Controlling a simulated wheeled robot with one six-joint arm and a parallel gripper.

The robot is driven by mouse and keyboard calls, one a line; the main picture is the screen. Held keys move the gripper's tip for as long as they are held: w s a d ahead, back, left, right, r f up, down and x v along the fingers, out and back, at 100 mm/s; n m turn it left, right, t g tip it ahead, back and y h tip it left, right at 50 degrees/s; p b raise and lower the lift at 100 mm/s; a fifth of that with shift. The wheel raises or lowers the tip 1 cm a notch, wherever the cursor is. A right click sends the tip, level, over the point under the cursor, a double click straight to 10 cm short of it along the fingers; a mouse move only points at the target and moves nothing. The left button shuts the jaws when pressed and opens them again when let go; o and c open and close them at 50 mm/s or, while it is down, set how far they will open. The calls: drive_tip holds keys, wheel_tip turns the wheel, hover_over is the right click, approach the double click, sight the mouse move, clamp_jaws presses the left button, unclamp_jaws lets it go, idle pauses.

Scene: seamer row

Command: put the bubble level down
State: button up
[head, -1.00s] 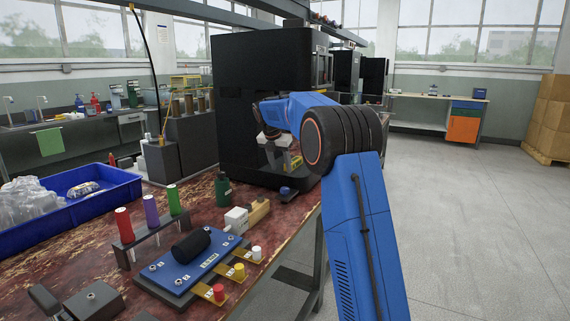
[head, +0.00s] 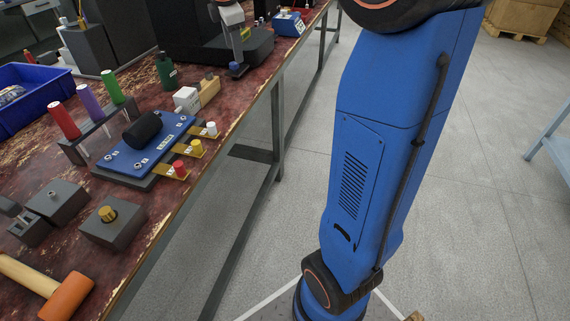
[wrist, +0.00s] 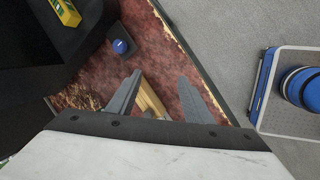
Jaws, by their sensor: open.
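The bubble level, a yellow bar with a green part, shows in the wrist view (wrist: 66,12) at the upper left edge. It lies on a dark surface, apart from my gripper. My gripper (wrist: 160,76) is open, its two grey fingers spread with nothing held between them. The fingers point down over the red worn bench (wrist: 140,45). My gripper also shows in the head view (head: 237,48) at the top, beside the black machine.
A tan block (head: 208,91) stands beside a white block (head: 187,99); it also shows beyond my fingers in the wrist view (wrist: 151,101). A blue-topped knob (wrist: 120,46) is near the level. A blue fixture plate (head: 150,145) and several bench items stand left.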

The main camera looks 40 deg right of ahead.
drive_tip(key=s+a+f+m, duration=0.2)
drive_tip(key=s+f+m, duration=0.3)
drive_tip(key=s, duration=0.7)
drive_tip(key=s+a+f+m+y, duration=0.1)
drive_tip(key=s+a+f+m, duration=0.2)
drive_tip(key=s, duration=0.9)
drive_tip(key=s+a+f+m+t+y, duration=0.1)
drive_tip(key=s+f+m, duration=0.5)
drive_tip(key=s, duration=0.7)
drive_tip(key=shift+a+f+m, duration=0.4)
drive_tip(key=shift+a+m, duration=0.45)
drive_tip(key=shift+m, duration=0.25)
